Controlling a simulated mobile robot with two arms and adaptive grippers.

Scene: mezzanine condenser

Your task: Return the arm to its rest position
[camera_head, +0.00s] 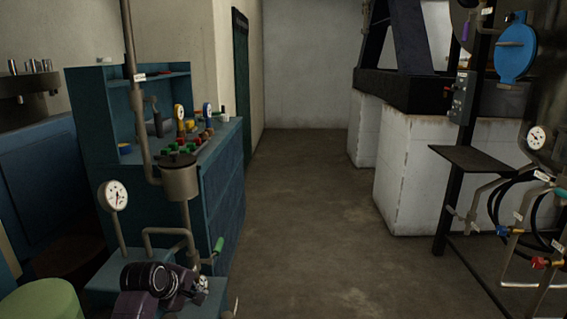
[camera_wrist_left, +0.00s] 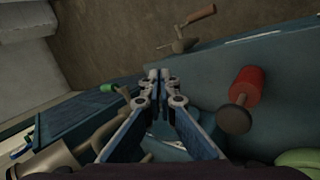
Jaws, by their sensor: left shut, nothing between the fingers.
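My left gripper (camera_head: 200,288) is low in the head view, left of centre, with my dark wrist (camera_head: 150,280) behind it. It is over the small blue stand with the pipes. In the left wrist view the gripper's blue fingers (camera_wrist_left: 160,76) come together at their tips, shut and empty. A red knob (camera_wrist_left: 247,82) with a brown end is to the right of the fingers there, apart from them. A brown crank handle (camera_wrist_left: 190,28) is beyond the tips. My right gripper is not in view.
A pressure gauge (camera_head: 115,196), a metal pot (camera_head: 180,178) and a green-handled valve (camera_head: 219,244) stand close around my left arm. A blue workbench (camera_head: 225,180) is behind. The floor (camera_head: 310,220) in the middle is clear. A black rack with hoses (camera_head: 500,210) is at right.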

